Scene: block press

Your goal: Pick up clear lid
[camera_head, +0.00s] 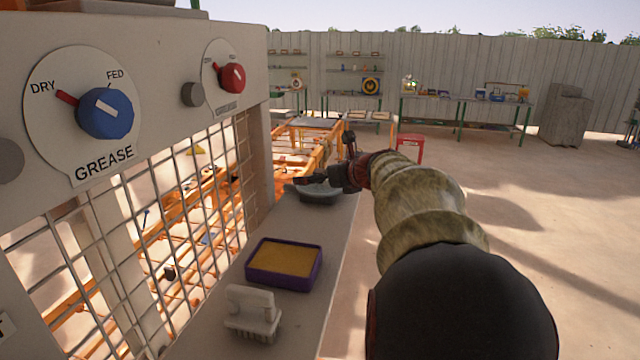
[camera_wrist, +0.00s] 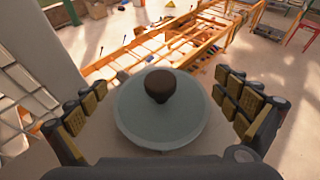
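The clear lid (camera_wrist: 133,113) is a round, greyish translucent disc with a dark brown knob (camera_wrist: 160,86) in its middle. In the head view the lid (camera_head: 318,193) rests at the far end of the white ledge, partly behind my gripper. My gripper (camera_head: 322,178) is over the lid. In the wrist view my gripper (camera_wrist: 160,112) is open, with one padded finger on each side of the lid. Both fingers look apart from the knob. Whether the lid covers a vessel cannot be told.
A purple tray with a yellow filling (camera_head: 262,281) and a white brush (camera_head: 253,312) stand nearer on the ledge (camera_head: 318,262). A wire grid and a panel with a blue knob (camera_head: 105,113) and a red knob (camera_head: 232,77) run along the left. Open floor lies right.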

